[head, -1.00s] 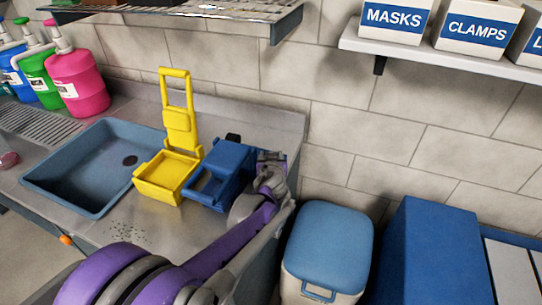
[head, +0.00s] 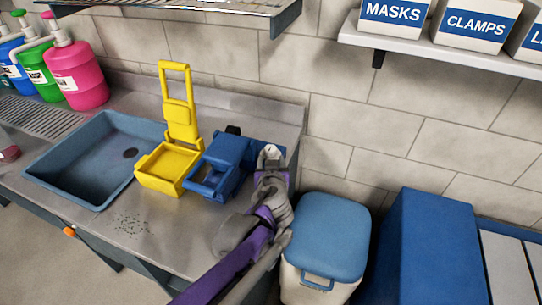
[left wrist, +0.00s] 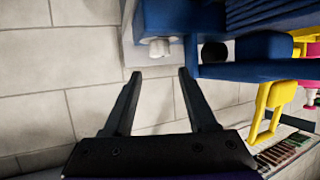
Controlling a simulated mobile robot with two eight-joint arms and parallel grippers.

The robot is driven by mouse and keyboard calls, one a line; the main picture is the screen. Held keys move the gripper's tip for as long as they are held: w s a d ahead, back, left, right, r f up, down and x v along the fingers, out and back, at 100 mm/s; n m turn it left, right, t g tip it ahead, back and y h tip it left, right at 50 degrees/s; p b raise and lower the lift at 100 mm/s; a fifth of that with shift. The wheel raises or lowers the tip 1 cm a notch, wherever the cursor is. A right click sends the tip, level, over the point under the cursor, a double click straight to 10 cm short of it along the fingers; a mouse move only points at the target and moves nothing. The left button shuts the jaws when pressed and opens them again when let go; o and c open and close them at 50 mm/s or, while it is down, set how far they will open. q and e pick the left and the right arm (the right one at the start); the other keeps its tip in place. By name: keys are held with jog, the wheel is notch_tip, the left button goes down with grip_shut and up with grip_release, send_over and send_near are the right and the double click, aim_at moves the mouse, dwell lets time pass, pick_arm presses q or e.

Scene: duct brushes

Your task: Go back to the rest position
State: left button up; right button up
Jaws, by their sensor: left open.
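My left gripper (head: 271,172) is at the right end of the steel counter, beside the blue container (head: 222,165). In the left wrist view, its two dark fingers (left wrist: 158,75) are apart with nothing between them, and the tiled wall lies beyond. The blue container (left wrist: 250,22) fills the upper right of that view, with a pale knob (left wrist: 156,47) close beyond the fingertips. In the head view the fingers themselves are hard to make out. My right gripper is not in view.
A yellow container with a raised lid (head: 168,168) stands left of the blue one, next to the sink (head: 92,170). A blue-lidded bin (head: 326,235) and a large blue box (head: 430,250) stand right of the counter. A shelf (head: 455,55) overhangs the right.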

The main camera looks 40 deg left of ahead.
pick_arm(q)
jog(key=shift+s+d, duration=0.1)
dwell(0.5)
jog(key=s+d+f+m+g+h+p, duration=0.2)
jog(key=s+d+m+h+p, duration=0.1)
jog(key=s+d, duration=0.5)
jog(key=s+d+f+m+g+h+p, duration=0.3)
jog(key=s+d+m+h, duration=0.1)
jog(key=s+d, duration=0.4)
jog(key=shift+s+d+m+h, duration=0.25)
jog(key=shift+d+m+h, duration=0.15)
jog(key=shift+d+h, duration=0.3)
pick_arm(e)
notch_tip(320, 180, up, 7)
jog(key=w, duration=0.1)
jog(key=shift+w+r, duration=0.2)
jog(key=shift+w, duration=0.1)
pick_arm(q)
jog(key=shift+c, duration=0.3)
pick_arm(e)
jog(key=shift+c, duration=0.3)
